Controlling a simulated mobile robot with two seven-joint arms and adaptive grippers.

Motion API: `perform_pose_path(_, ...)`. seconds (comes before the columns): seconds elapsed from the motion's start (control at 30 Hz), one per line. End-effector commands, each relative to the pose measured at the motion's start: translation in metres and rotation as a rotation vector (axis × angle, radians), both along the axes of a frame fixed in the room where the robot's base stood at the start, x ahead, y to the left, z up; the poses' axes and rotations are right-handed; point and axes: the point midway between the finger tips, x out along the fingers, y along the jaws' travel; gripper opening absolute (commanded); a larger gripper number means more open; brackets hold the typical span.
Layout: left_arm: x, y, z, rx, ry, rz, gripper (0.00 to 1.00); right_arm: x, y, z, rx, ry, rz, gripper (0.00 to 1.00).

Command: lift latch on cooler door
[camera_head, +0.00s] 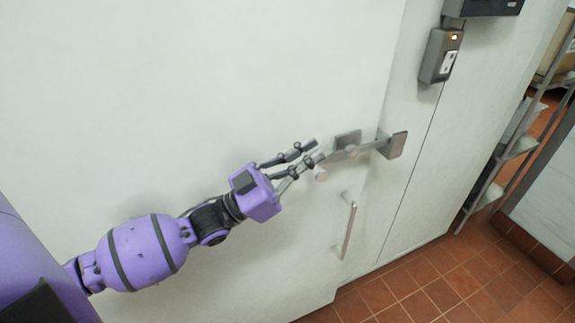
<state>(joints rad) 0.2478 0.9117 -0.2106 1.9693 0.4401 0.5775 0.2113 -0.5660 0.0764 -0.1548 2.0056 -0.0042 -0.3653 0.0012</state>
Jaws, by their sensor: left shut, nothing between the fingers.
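The cooler door (200,80) is a large white panel that fills the left and middle of the head view. Its metal latch (355,148) is a bar that runs right to a bracket on the frame. I cannot tell whether the fingers touch the latch. A vertical metal pull handle (349,230) is on the door below the latch. My right gripper is not in view.
A grey switch box (440,55) with a lit orange lamp is on the wall at the upper right, under a dark box (483,7). Metal shelving (500,165) stands at the right. The red tile floor (430,290) is clear at the lower right.

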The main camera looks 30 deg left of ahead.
Motion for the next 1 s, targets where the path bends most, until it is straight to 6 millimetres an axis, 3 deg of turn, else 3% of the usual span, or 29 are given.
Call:
perform_pose_path(0.03,0.002,0.002,-0.017,0.002,0.015,0.004,0.0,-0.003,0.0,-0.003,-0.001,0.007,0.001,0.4)
perform_pose_path(0.23,0.006,0.003,-0.035,0.0,0.013,0.003,0.0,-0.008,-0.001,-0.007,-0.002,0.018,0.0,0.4)
perform_pose_path(0.7,0.006,0.003,-0.039,-0.001,0.011,0.002,0.0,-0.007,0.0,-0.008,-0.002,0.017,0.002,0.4)
perform_pose_path(1.0,0.005,0.004,-0.05,-0.033,-0.028,0.003,0.0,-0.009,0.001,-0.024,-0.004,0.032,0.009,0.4)
